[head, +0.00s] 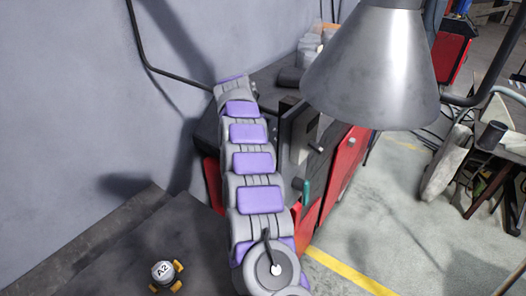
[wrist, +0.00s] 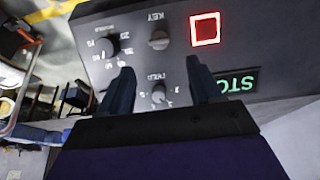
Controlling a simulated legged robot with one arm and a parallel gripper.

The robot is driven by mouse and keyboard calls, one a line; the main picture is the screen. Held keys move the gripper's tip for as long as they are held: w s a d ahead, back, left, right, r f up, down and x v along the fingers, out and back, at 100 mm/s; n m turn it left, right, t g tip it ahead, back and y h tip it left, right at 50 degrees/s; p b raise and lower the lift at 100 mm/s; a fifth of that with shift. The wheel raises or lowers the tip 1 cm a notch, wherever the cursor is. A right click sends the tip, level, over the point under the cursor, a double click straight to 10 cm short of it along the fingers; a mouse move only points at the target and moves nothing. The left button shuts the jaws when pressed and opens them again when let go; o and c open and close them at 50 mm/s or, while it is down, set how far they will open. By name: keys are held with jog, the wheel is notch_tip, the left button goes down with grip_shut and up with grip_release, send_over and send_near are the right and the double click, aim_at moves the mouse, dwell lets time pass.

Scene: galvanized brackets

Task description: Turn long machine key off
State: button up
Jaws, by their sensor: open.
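In the wrist view, the grey control panel (wrist: 270,35) appears upside down. The key switch (wrist: 158,40), a small light knob under the label KEY, sits near the panel's upper middle. My gripper (wrist: 159,66) is open, its two dark fingers pointing at the panel. The key lies beyond the fingertips, between their lines, with nothing held. A second knob (wrist: 159,95) shows between the fingers. In the head view, my arm reaches to the machine (head: 334,194), and I cannot make out the fingers or the key there.
A lit red square button (wrist: 205,28) and a green-lettered STOP label (wrist: 237,83) are right of the key. A dial knob (wrist: 104,48) is left of it. A grey cone-shaped hood (head: 372,65) hangs right of my arm. A grey wall (head: 75,90) stands left.

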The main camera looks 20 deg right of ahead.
jog(key=b+x, duration=0.1)
jog(key=x, duration=0.9)
jog(key=shift+d+f, duration=0.1)
jog(key=shift+d, duration=0.05)
jog(key=shift+c, duration=0.3)
jog(key=c, duration=1)
